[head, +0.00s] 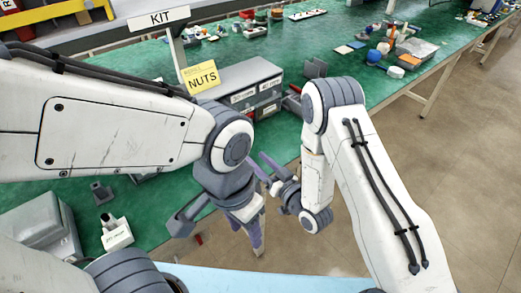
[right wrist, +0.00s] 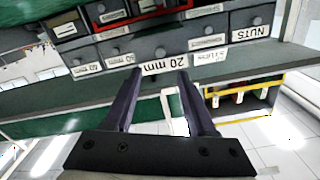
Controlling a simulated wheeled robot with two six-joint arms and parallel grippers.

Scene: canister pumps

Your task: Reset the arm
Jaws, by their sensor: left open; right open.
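My left gripper (head: 247,238) hangs low in the middle of the head view, its purple fingers pointing down near the table's front edge. It is open with nothing seen between the fingers. My right gripper (head: 264,166) is just above and to the right of it, close to the left wrist in the picture. Its purple fingers point up and left, toward the drawer unit. In the right wrist view the right gripper (right wrist: 160,76) is open and empty, its fingers apart. The two arms nearly overlap; whether they touch cannot be told.
A grey drawer unit (head: 236,82) with a yellow NUTS card (head: 202,77) stands behind the grippers; labelled drawers (right wrist: 160,45) fill the right wrist view's top. A KIT sign (head: 158,18) rises at left. The green table (head: 340,80) holds small parts. Open floor (head: 460,150) lies right.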

